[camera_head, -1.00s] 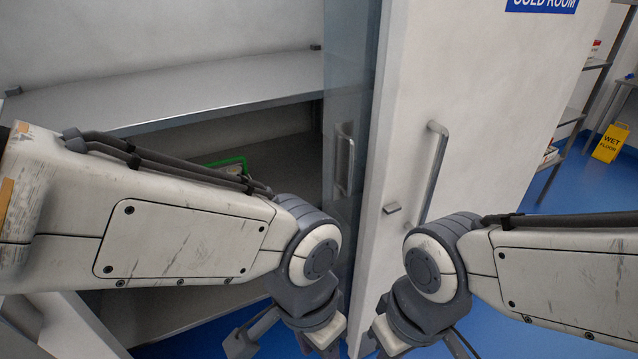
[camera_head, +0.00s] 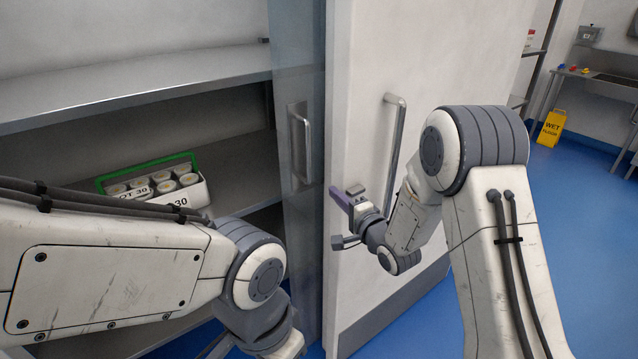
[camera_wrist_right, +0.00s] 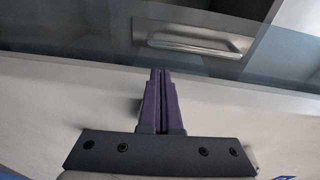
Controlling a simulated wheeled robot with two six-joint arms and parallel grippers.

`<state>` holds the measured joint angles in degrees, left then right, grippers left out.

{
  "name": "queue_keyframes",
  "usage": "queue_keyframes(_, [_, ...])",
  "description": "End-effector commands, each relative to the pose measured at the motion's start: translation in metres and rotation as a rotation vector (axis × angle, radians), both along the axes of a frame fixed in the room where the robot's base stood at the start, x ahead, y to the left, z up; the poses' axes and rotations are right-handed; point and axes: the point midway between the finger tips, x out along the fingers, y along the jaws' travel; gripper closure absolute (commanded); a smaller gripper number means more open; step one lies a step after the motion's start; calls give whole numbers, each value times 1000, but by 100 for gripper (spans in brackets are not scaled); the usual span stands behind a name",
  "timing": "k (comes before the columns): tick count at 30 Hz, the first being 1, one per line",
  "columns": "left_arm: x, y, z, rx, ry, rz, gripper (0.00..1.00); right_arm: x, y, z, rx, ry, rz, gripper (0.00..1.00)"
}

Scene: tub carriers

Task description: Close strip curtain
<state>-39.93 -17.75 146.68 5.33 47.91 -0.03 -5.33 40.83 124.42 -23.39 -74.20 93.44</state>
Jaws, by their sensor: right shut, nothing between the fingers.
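The strip curtain (camera_head: 293,215) is a see-through grey panel with a metal handle (camera_head: 305,150). It hangs beside the open white door, across the right part of the cold room opening. In the right wrist view the curtain (camera_wrist_right: 75,45) and its handle (camera_wrist_right: 190,44) lie beyond the fingertips. My right gripper (camera_head: 336,193) has purple fingers, shut and empty, at the door's left edge just right of the curtain. The fingertips also show in the wrist view (camera_wrist_right: 161,74), apart from the handle. My left gripper is mostly cut off at the bottom; its fingers cannot be made out.
The white door (camera_head: 360,75) has a long handle (camera_head: 396,140) near my right arm. A green-handled carrier of tubs (camera_head: 200,193) stands on a shelf inside, under a grey upper shelf (camera_head: 130,85). A yellow wet-floor sign (camera_head: 551,128) stands far right on open blue floor.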

Motion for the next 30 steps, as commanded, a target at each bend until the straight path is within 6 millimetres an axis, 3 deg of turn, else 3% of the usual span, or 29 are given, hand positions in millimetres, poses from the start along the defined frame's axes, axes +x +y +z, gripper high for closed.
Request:
queue_keyframes(5, [0, 0, 2, 0, 0, 0, 50, 10, 0, 1, 59, -15, 3, 100])
queue_keyframes(19, [0, 0, 24, 0, 0, 0, 50, 77, 36, 1, 56, -14, 2, 100])
queue_keyframes(30, [0, 0, 27, 0, 0, 0, 50, 90, 44, 0, 56, -13, 2, 100])
